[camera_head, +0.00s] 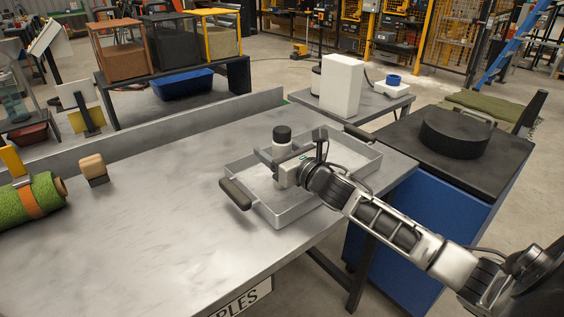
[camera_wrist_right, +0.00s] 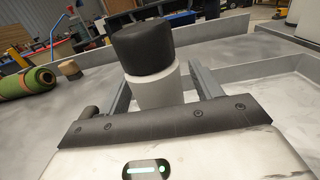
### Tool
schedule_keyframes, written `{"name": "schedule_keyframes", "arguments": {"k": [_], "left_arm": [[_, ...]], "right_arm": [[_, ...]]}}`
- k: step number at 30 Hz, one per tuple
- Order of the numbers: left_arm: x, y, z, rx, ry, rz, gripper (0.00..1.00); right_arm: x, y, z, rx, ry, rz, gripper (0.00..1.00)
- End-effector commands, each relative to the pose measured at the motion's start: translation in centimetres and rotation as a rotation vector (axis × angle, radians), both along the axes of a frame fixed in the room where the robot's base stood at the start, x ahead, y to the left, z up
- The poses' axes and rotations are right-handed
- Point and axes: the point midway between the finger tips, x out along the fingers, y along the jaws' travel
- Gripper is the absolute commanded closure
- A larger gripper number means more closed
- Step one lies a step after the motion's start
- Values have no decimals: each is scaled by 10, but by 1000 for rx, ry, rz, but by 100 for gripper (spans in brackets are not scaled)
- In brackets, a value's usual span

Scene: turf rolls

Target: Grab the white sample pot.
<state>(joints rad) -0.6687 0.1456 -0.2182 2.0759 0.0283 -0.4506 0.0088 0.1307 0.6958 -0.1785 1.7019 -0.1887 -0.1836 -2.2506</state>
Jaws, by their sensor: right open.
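The white sample pot (camera_head: 282,148) has a black lid and stands upright in the grey metal tray (camera_head: 285,215) on the table. In the right wrist view the pot (camera_wrist_right: 158,90) is between the two fingers of my right gripper (camera_wrist_right: 160,85). My right gripper (camera_head: 277,157) reaches in from the right over the tray. It is open, with one finger on each side of the pot, and a gap shows on its left side. The pot's lower part is hidden by the gripper. My left gripper is not in view.
A green turf roll (camera_head: 32,203) with an orange band lies at the left, near a wooden-topped block (camera_head: 93,169). A black round weight (camera_head: 455,133) sits on a cabinet at the right. The middle of the table (camera_head: 150,230) is clear.

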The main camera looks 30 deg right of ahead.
Motion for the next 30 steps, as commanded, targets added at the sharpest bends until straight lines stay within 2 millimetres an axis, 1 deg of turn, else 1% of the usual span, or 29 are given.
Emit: {"name": "schedule_keyframes", "arguments": {"k": [3,4,5,6,9,17,22,25,27,29,30], "left_arm": [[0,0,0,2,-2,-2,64],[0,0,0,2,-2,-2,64],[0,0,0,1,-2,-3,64],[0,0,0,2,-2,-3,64],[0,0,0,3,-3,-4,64],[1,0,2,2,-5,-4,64],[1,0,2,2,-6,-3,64],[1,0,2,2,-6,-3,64],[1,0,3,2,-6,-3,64],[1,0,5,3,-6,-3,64],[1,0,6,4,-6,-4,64]], "right_arm": [[0,0,0,0,0,0,36],[0,0,0,1,0,0,41],[0,0,0,1,0,0,50],[0,0,0,1,0,0,61],[-1,0,0,1,0,0,87],[-1,0,1,0,-1,0,86],[0,0,8,-2,-3,1,86],[-1,0,20,-4,-4,1,86],[0,-1,35,-9,-7,1,86],[-12,2,47,-8,-4,4,86],[-21,5,56,-9,-2,6,86]]}}
